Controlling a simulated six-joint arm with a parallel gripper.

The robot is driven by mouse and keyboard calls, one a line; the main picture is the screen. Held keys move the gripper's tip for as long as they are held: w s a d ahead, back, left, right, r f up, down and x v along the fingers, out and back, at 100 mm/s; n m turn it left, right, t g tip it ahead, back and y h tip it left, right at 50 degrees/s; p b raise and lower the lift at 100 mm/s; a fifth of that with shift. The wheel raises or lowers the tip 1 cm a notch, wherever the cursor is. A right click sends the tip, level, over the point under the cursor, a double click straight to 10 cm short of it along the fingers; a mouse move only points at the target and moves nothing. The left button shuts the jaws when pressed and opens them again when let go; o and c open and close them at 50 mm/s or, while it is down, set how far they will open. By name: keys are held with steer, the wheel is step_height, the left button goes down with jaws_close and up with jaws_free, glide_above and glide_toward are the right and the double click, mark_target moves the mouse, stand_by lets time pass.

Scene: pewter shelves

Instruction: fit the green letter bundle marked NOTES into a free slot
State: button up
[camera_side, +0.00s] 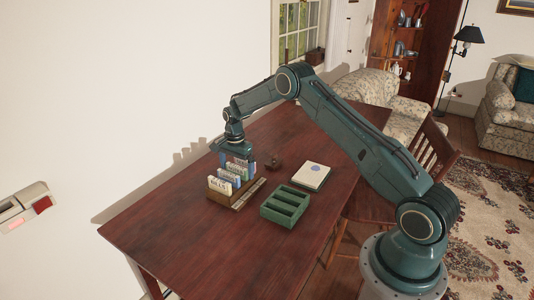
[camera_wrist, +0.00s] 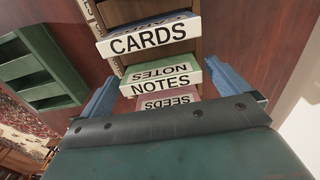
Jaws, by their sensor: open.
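The NOTES bundle (camera_wrist: 160,80), green-edged with a white label, stands in a wooden rack (camera_side: 217,198) between the blue CARDS bundle (camera_wrist: 150,38) and the reddish SEEDS bundle (camera_wrist: 167,101). My gripper (camera_wrist: 161,72) is open, one blue finger on each side of the NOTES bundle; whether they touch it I cannot tell. In the side view my gripper (camera_side: 238,162) is low over the rack's back part and partly hides the bundles there. A green slotted tray (camera_side: 271,213) stands right of the rack with its slots looking empty; it also shows in the wrist view (camera_wrist: 48,102).
The BILLS bundle (camera_side: 219,185) stands at the rack's front. A pale book or pad (camera_side: 313,177) lies behind the green tray, and a small dark object (camera_side: 274,164) sits behind the rack. The table (camera_side: 195,245) is clear in front. A wooden chair (camera_side: 430,150) stands at right.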

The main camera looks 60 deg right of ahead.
mark_target(237, 166)
steer(key=c, duration=0.9)
steer(key=shift+r, duration=0.15)
step_height(237, 166, up, 20)
steer(key=shift+f, duration=0.1)
stand_by(0.7)
